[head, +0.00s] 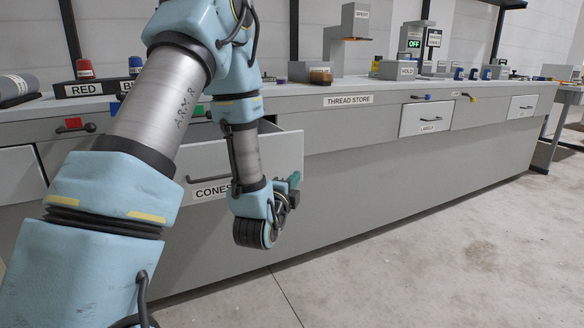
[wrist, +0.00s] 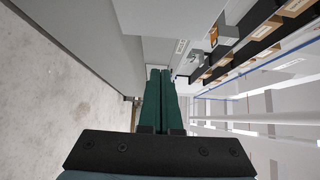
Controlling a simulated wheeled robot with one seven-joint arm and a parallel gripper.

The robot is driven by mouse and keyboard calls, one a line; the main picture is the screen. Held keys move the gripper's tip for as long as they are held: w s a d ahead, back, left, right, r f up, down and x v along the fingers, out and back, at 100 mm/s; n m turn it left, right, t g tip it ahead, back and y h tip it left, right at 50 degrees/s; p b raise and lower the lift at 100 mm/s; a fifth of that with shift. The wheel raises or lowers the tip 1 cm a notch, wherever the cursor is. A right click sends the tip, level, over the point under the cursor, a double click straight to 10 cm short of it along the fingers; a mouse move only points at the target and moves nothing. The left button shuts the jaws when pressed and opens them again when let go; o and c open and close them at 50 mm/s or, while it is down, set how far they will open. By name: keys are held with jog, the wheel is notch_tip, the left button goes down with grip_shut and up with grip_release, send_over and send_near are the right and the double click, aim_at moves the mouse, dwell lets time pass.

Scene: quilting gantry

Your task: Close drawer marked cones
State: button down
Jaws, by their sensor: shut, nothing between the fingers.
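The drawer marked CONES (head: 285,152) stands pulled out of the long grey cabinet, and its open top shows behind the front. A dark bar handle is on its front, and my arm covers part of the front and label. My gripper (head: 294,179) is at the lower right part of the drawer front, on the near side, with its teal fingers pointing right along the cabinet. I cannot tell whether it touches the front. In the wrist view the green fingers (wrist: 160,73) are together with nothing between them.
The counter carries red and blue spools (head: 85,69) at left and several small devices further right. A drawer marked LABELS (head: 425,118) sits flush to the right, beyond the THREAD STORE sign (head: 348,100). The concrete floor (head: 430,240) in front is clear.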

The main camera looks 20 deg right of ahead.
jog(key=x, duration=0.3)
jog(key=w+a+x, duration=0.1)
jog(key=x, duration=0.6)
jog(key=shift+w+a, duration=0.15)
jog(key=shift+a, duration=0.2)
jog(key=shift+w, duration=0.5)
